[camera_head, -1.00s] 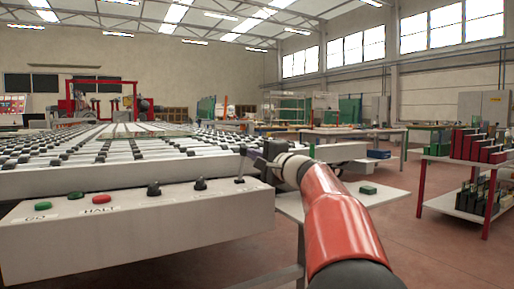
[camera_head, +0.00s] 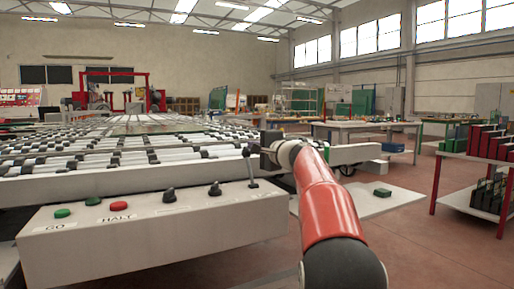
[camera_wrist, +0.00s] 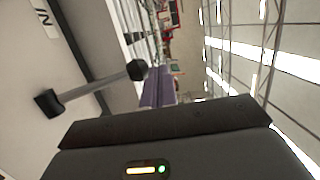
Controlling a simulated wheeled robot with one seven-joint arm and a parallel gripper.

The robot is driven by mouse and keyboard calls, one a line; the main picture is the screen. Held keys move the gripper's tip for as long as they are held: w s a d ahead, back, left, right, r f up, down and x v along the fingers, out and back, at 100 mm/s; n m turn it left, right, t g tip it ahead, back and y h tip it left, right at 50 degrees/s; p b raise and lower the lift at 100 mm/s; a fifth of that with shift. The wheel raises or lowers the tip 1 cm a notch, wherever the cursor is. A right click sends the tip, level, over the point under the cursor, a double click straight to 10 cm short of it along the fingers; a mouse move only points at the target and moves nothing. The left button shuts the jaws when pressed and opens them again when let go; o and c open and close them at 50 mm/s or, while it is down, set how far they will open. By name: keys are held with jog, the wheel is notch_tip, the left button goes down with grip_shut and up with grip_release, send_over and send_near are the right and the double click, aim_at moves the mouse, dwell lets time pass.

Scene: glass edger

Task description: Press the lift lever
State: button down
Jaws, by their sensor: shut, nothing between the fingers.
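The lift lever is a thin grey rod (camera_head: 251,170) with a dark knob, near the right end of the white control panel (camera_head: 110,243). It leans slightly left in the head view. In the wrist view its rod (camera_wrist: 88,92) runs from a black base at the left to a dark round knob (camera_wrist: 137,70). My gripper (camera_head: 258,146) is shut and empty, just right of the knob. Its purple-grey fingers (camera_wrist: 158,86) show beside the knob in the wrist view. I cannot tell whether they touch it.
The panel also has a green GO button (camera_head: 62,213), a red HALT button (camera_head: 118,206) and two black knobs (camera_head: 169,195). A roller conveyor (camera_head: 90,160) lies behind it. A red-framed rack (camera_head: 470,180) stands at the right.

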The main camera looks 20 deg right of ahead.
jog(key=shift+w, duration=0.45)
dwell(0.4)
jog(key=s+d+r, duration=0.3)
jog(key=s+r, duration=0.5)
jog(key=s, duration=0.2)
jog(key=shift+s+r+p, duration=0.25)
jog(key=shift+r+p, duration=0.05)
jog(key=shift+p, duration=0.1)
